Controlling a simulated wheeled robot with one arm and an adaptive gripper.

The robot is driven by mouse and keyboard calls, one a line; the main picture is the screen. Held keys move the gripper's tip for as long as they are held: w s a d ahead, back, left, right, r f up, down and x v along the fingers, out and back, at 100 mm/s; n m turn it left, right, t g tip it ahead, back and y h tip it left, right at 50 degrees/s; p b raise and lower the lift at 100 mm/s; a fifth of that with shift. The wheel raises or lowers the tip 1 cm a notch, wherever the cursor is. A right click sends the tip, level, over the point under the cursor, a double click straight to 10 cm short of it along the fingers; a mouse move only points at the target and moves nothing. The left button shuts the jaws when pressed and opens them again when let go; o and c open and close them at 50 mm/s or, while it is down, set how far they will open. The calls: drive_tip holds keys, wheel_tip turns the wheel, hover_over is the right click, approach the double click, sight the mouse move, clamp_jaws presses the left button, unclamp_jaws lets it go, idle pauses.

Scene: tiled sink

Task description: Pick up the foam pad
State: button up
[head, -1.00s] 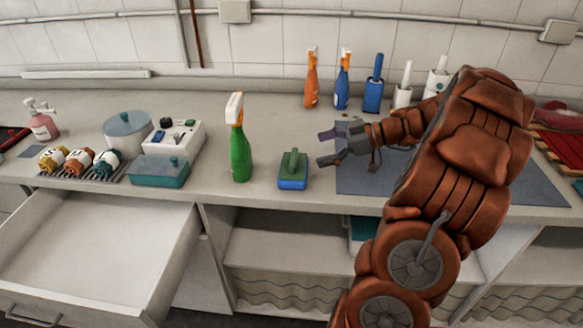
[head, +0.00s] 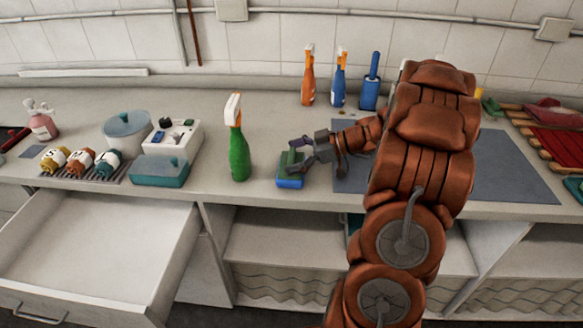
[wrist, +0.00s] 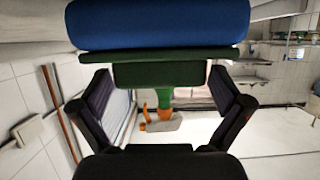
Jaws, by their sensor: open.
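The foam pad (head: 289,183) is a blue block with a green top and raised green handle, lying on the counter right of the green spray bottle. My gripper (head: 298,155) is open at its right side, partly covering the handle in the head view. In the wrist view, which is upside down, the blue pad (wrist: 158,24) fills the top, with its green plate and handle below. The two dark fingers of my gripper (wrist: 160,88) stand apart to either side of the handle, with gaps visible. Whether they touch it cannot be told.
The green spray bottle (head: 239,142) stands just left of the pad. A teal box (head: 160,172) and an open drawer (head: 90,250) are further left. Orange (head: 308,80) and blue (head: 339,82) bottles stand behind. A grey mat (head: 510,170) lies right, partly behind my arm.

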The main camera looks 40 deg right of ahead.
drive_tip(key=c, duration=0.9)
drive_tip(key=shift+r, duration=0.1)
drive_tip(key=shift+c, duration=0.2)
